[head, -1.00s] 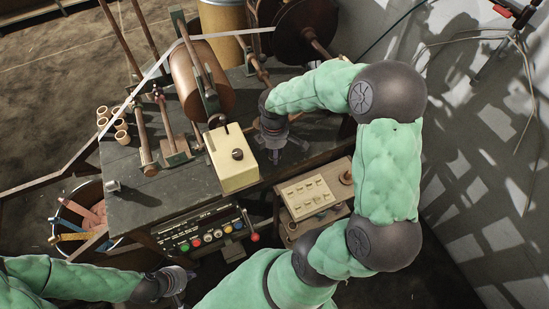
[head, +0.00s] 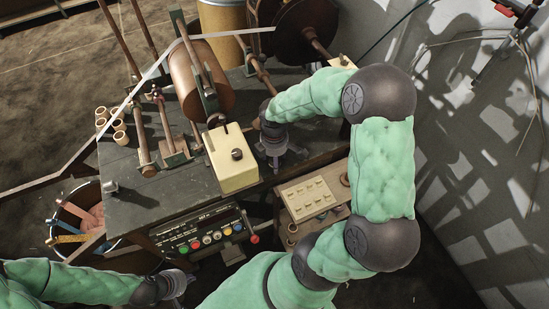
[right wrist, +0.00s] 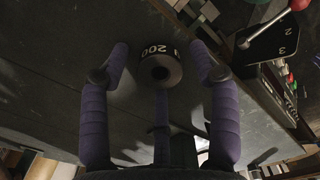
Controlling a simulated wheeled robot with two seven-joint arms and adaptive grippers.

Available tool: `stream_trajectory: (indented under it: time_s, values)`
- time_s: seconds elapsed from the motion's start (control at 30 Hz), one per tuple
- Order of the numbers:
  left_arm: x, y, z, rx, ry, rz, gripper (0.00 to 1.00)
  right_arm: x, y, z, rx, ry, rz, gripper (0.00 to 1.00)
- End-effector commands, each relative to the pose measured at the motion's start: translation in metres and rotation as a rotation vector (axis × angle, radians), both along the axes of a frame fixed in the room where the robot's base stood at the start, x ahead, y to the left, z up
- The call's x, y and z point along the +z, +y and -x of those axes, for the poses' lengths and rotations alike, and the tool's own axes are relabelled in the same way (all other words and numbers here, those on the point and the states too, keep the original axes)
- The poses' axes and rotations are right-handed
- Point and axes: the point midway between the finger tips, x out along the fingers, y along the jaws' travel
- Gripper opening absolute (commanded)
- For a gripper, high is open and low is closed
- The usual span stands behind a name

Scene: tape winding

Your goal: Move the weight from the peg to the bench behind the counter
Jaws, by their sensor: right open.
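In the head view my right gripper (head: 275,160) points down over the bench (head: 135,208), just right of a cream box with a dark knob (head: 232,172); the weight is hidden there. I cannot make out a peg under it. My left gripper (head: 182,284) is low at the bottom left, its jaws unclear.
A control panel (head: 203,234) with coloured buttons hangs at the bench's front. A large roll (head: 200,80) and upright posts fill the back.

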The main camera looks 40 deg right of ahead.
Motion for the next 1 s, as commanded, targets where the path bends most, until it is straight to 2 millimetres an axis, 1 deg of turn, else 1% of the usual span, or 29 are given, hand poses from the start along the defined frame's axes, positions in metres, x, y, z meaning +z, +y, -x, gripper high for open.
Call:
stream_trajectory:
  time_s: [0.17,0.27,0.5,0.7,0.83,1.0]
  values:
    - [0.004,0.000,0.000,0.000,0.000,0.000,0.00,0.007,0.000,0.000,0.000,-0.002,0.001,0.62]
    - [0.009,0.000,0.000,0.000,0.000,0.000,0.00,0.021,0.000,-0.001,-0.001,-0.002,0.000,0.62]
    - [0.025,0.000,0.000,0.000,0.000,0.000,0.00,0.070,0.000,-0.001,0.000,-0.004,0.001,0.62]
    - [0.035,0.000,0.000,0.000,0.000,0.000,0.00,0.104,0.001,-0.001,-0.001,-0.003,0.001,0.62]
    - [0.038,0.000,0.000,0.000,0.000,0.000,0.00,0.117,0.001,-0.001,0.000,-0.002,0.001,0.62]
    - [0.039,0.000,0.000,0.000,0.000,0.000,0.00,0.123,0.001,0.000,0.000,0.000,0.000,0.62]
